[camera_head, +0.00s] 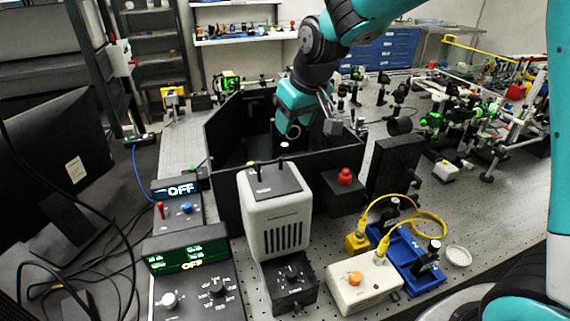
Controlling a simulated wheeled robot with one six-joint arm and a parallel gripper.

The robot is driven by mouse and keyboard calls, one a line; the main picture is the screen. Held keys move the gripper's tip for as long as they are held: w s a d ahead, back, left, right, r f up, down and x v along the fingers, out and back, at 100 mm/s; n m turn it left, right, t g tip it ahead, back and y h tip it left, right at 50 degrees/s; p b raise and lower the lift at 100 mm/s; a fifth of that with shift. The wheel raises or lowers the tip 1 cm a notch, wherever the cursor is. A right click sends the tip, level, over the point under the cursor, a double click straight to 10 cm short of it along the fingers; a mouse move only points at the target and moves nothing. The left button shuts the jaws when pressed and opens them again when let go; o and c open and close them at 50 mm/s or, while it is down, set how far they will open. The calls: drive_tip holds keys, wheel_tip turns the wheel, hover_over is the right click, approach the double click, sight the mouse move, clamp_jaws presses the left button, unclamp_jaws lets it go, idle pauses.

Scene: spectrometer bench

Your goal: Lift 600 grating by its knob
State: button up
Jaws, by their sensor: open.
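My gripper (331,124) is above the black-walled enclosure (228,190), at the back of the bench's middle. It is open, seen small and partly behind my teal wrist, and nothing shows between its fingers. A blue tray (425,285) at the front right holds two dark upright pieces with black tops, a rear one (391,208) and a front one (430,256). My gripper is well apart from both, behind and to their left. I cannot read a 600 label, so I cannot tell which piece is the 600 grating. The enclosure's inside is partly hidden.
A beige housing (274,215), a box with a red button (345,178) and a dark upright panel (395,165) stand between the enclosure and the tray. A yellow cable (425,215) arches over the tray beside a white box (362,290). Optics crowd the right rear.

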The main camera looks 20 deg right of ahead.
sight(286, 145)
drive_tip(key=p+x, duration=0.2)
drive_tip(key=x, duration=0.5)
drive_tip(key=shift+f, duration=0.15)
clamp_jaws()
